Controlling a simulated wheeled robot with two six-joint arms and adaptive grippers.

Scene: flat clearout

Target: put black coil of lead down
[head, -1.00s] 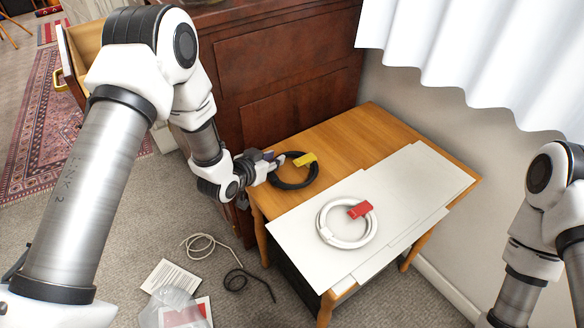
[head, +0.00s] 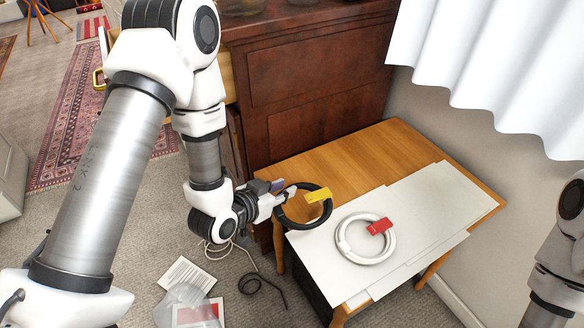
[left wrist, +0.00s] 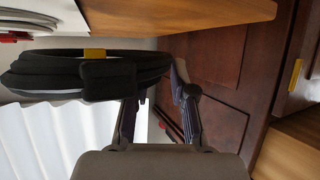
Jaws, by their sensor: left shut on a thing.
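The black coil of lead (head: 281,219) has a yellow tag (head: 318,195). My left gripper (head: 288,192) is shut on the coil's left side. In the head view the coil overlaps the left end of the white sheets on the wooden table (head: 330,155). I cannot tell whether it touches them. In the left wrist view the black coil (left wrist: 30,82) shows by the fingertips (left wrist: 160,95), with a black block on it and the yellow tag behind. My right gripper is out of view; only part of that arm shows at the right edge.
A white coil with a red tag (head: 345,243) lies on the white sheets (head: 430,195). Bare wood is free at the back of the table. A dark wooden cabinet (head: 310,75) stands behind. Loose cords (head: 262,283) and a barcoded sheet (head: 187,273) lie on the floor.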

